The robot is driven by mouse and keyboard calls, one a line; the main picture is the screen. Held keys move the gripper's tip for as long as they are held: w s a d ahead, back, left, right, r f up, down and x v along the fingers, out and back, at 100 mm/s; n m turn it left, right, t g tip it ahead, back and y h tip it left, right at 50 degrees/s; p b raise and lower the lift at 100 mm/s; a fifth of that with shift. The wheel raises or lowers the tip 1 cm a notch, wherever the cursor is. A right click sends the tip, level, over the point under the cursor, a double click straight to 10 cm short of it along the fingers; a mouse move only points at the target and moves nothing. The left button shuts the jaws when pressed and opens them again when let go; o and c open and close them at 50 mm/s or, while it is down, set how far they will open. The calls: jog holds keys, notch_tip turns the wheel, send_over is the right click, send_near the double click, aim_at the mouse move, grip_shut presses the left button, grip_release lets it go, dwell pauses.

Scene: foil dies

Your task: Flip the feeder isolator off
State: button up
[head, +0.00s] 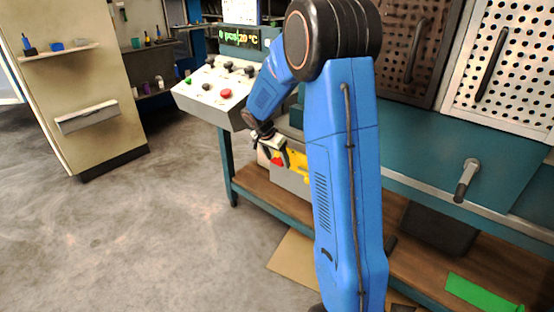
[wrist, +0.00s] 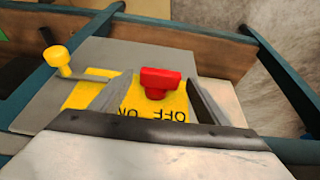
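The feeder isolator shows in the wrist view as a red switch handle (wrist: 160,80) on a yellow plate (wrist: 170,106) marked OFF and ON, the letters upside down. I cannot tell which mark the handle points to. The plate is on a grey box (wrist: 135,58), which also shows low beside the bench in the head view (head: 290,181). My gripper (wrist: 160,76) is open, one finger on each side of the red handle, with visible gaps and nothing held. In the head view my gripper (head: 270,147) is just above the box, which my arm partly hides.
A lever with a yellow knob (wrist: 57,58) stands left of the plate in the wrist view. A sloped control console (head: 218,92) with a red button is above the box. A wooden lower shelf (head: 408,255) runs right. Grey floor (head: 150,230) is clear at left.

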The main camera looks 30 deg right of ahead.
jog(key=v, duration=1.7)
jog(key=shift+r, duration=0.25)
jog(key=s+a+r+n+t+y, duration=0.1)
jog(key=s+a+r+n, duration=0.15)
jog(key=s, duration=0.75)
jog(key=s+a+r+n+t+y, duration=0.1)
jog(key=s+a+n, duration=0.3)
jog(key=s, duration=0.6)
jog(key=s+a+f+n, duration=0.1)
jog(key=s+a+n, duration=0.1)
jog(key=s, duration=0.4)
jog(key=s+a+f+n+t+y, duration=0.1)
jog(key=s+f+n, duration=0.1)
jog(key=s, duration=0.4)
jog(key=s+a+f+n+y, duration=0.1)
jog(key=s+a+n, duration=0.1)
jog(key=s, duration=0.4)
jog(key=shift+a+f+n, duration=0.3)
jog(key=shift+f+n, duration=0.1)
jog(key=shift+n, duration=0.35)
